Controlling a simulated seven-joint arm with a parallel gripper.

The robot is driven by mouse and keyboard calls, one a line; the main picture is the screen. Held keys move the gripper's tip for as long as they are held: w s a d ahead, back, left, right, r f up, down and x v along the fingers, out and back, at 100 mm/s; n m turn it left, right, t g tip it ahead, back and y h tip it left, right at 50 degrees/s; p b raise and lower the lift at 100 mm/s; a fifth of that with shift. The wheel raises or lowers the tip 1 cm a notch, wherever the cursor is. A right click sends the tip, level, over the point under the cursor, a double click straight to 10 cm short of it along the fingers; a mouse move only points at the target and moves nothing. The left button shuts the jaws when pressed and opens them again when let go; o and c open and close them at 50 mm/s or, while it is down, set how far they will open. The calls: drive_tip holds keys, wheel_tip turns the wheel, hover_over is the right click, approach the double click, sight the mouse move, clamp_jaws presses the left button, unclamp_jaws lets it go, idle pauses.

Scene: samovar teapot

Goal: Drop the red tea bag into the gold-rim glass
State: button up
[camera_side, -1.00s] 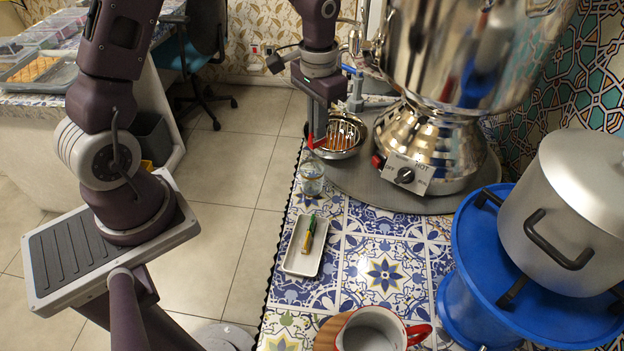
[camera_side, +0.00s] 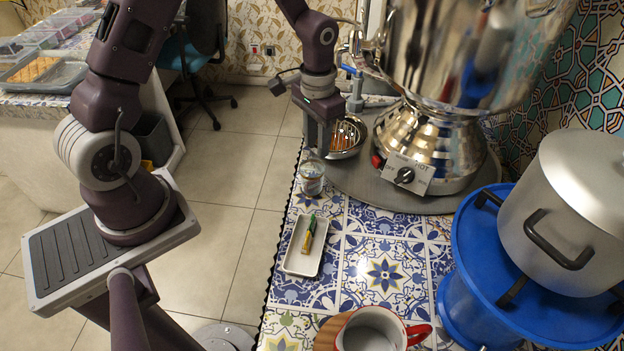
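The glass (camera_side: 312,180) stands on the patterned tile tabletop, near its left edge and in front of the metal bowl. My gripper (camera_side: 321,154) points down, with its fingertips at the glass's rim in the picture, just above or behind it. The red tea bag is not visible now. I cannot tell whether it is hidden by the fingers or lies inside the glass. The gap between the fingers does not show clearly.
A metal bowl (camera_side: 349,137) and a large samovar (camera_side: 433,145) stand behind and right of the glass. A white dish (camera_side: 299,262) with a green and yellow item (camera_side: 309,234) lies in front. A red-handled mug (camera_side: 372,331) stands at the front edge, and a pot (camera_side: 575,210) at right.

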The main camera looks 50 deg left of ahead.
wheel_tip(320, 180, up, 7)
idle(0.3)
drive_tip(key=shift+r, duration=0.15)
drive_tip(key=s+d+r+t, duration=0.3)
drive_tip(key=s+r, duration=0.8)
drive_tip(key=r, duration=0.2)
drive_tip(key=s+d+r+t, duration=0.2)
drive_tip(key=s, duration=0.9)
drive_tip(key=shift+d+r+t, duration=0.15)
drive_tip(key=shift+t, duration=0.15)
